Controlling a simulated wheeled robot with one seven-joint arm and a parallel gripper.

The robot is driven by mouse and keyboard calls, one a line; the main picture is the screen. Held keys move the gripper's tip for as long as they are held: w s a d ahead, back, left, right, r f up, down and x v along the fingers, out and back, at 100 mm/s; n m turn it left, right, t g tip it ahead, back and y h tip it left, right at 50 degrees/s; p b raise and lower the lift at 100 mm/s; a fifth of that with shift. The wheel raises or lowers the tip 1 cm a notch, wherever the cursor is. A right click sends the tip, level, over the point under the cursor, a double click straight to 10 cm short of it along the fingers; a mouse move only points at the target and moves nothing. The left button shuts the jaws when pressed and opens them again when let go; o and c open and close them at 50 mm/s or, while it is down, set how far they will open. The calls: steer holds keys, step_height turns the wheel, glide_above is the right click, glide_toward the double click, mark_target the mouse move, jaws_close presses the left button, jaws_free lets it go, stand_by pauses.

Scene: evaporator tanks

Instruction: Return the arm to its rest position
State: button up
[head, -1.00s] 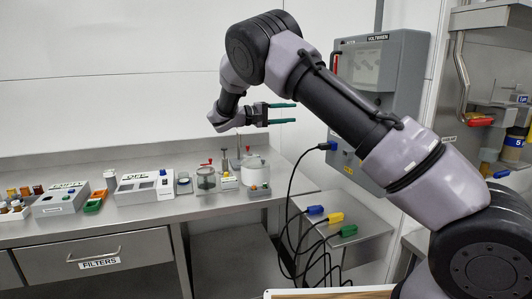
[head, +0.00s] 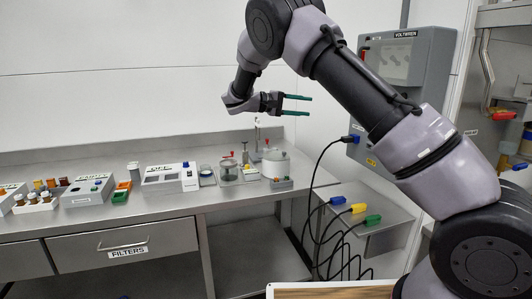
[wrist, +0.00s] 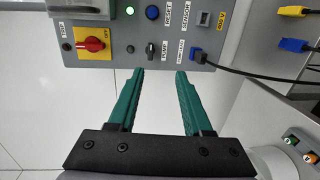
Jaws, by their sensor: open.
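My gripper (head: 310,105) is in the air above the right end of the steel bench, with its green fingers pointing right toward the grey control cabinet (head: 437,70). The gripper also shows in the wrist view (wrist: 158,75), open, with nothing between its fingers. The cabinet's lower panel (wrist: 110,50) lies beyond the fingertips, with a red switch on a yellow plate (wrist: 92,42), a lit green lamp, a blue button and a plugged-in blue connector. My arm is bent, with its elbow raised at the top of the head view.
The steel bench (head: 70,235) carries a white-topped device (head: 168,178), evaporator tanks (head: 229,172) and small bottles. A lower shelf (head: 385,225) holds blue, yellow and green plugs with black cables hanging down. Shelving stands at the right. Free air surrounds my gripper above the bench.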

steer(key=s+d+r+m+g+y, duration=0.2)
steer(key=s+d+r+g+y, duration=0.15)
steer(key=s+d+y, duration=0.75)
steer(key=s+r+m+t+y, duration=0.2)
steer(key=s+t+y, duration=0.1)
steer(key=s, duration=0.9)
steer(key=s+d+r+m+t+y, duration=0.1)
steer(key=s+r+m+t+y, duration=0.1)
steer(key=s, duration=1.1)
steer(key=shift+r+m+t+y, duration=0.25)
steer(key=shift+m+t+y, duration=0.45)
steer(key=shift+y, duration=0.3)
